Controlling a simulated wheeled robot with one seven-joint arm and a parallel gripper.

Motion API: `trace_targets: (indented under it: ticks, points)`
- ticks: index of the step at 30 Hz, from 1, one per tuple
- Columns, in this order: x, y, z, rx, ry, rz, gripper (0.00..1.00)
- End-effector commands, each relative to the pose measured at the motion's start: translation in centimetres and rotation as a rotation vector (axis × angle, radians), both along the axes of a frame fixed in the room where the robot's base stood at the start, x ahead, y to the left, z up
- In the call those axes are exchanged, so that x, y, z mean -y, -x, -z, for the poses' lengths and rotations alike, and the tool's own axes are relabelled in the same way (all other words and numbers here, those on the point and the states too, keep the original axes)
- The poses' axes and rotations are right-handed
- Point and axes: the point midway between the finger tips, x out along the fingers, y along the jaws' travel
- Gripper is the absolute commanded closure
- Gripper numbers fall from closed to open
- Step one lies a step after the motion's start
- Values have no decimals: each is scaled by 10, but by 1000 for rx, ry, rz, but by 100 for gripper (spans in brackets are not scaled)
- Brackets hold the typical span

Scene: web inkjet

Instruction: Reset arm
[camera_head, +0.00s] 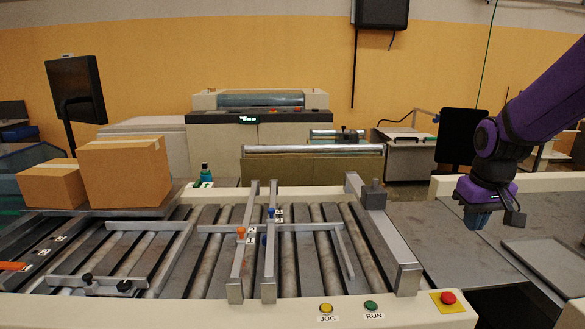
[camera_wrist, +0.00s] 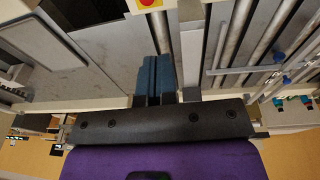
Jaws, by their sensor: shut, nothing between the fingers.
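My purple arm comes in from the right in the head view, and my gripper (camera_head: 479,219) points down above the grey metal plates right of the roller conveyor. Its blue fingers are together with nothing between them.
The roller conveyor (camera_head: 210,310) carries metal guide bars (camera_head: 243,240). Two cardboard boxes (camera_head: 126,172) stand at its left end. A red stop button (camera_head: 448,298), a green button (camera_head: 371,305) and a yellow button (camera_head: 326,308) sit on the front rail. A grey panel (camera_head: 550,262) lies at right.

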Motion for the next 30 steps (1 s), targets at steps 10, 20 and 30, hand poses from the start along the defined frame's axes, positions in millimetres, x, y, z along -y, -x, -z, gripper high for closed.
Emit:
trace_targets:
  ticks: [10, 20, 30]
  points:
    - [-37, 80, -69, 129, 0, 8, 100]
    - [-61, 161, -101, 242, -28, 11, 100]
    - [-70, 207, -106, 304, -56, 14, 100]
